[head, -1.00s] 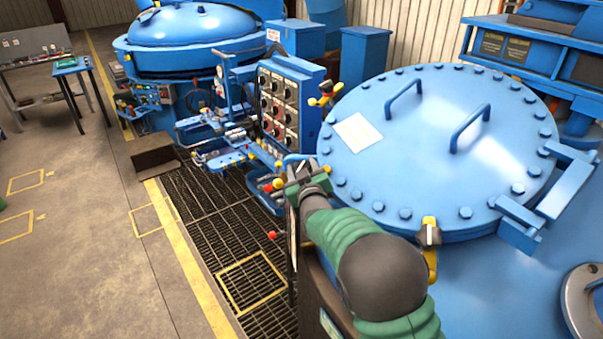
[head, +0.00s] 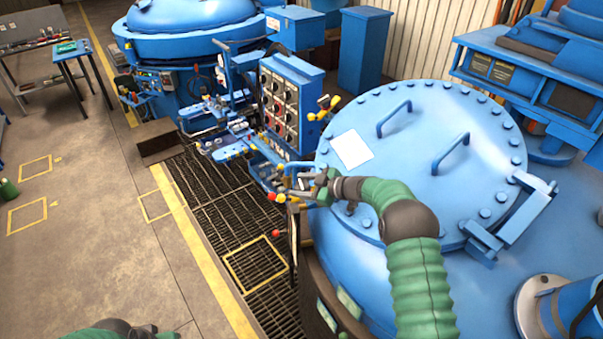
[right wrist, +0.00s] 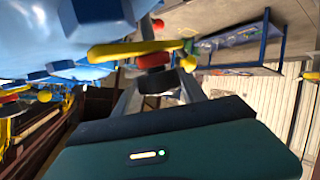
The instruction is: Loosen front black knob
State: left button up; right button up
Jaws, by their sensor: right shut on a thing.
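My right gripper (head: 303,186) is at the left edge of the large blue round lid (head: 440,115). In the right wrist view its fingers (right wrist: 160,92) are closed around a small black knob (right wrist: 158,82). A red piece (right wrist: 153,60) and a yellow bar (right wrist: 125,50) sit just beyond the knob. In the head view the knob is too small and covered to make out. Part of my left arm shows at the bottom left, but its gripper is out of view.
A control panel (head: 281,108) with several dials stands behind the gripper. A yellow clamp (head: 323,108) is on the lid's far left edge. Red and yellow ball handles (head: 275,197) lie close to the gripper. The floor at left is open.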

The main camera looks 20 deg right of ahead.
jog(key=shift+f+n+g+y, duration=0.4)
jog(key=shift+n+g, duration=0.3)
jog(key=shift+g, duration=0.1)
jog(key=shift+p, duration=0.3)
jog(key=o, duration=1.3)
jog(key=shift+w, duration=0.1)
jog(key=shift+o, duration=0.2)
jog(key=shift+d+r, duration=0.15)
jog(key=shift+s+d+r+b, duration=0.2)
jog(key=shift+s+d+b, duration=0.05)
jog(key=shift+b, duration=0.05)
jog(key=b+v, duration=0.5)
jog(key=v, duration=1)
jog(key=shift+d+r+b, duration=0.15)
jog(key=shift+d+b, duration=0.15)
jog(key=shift+d, duration=0.15)
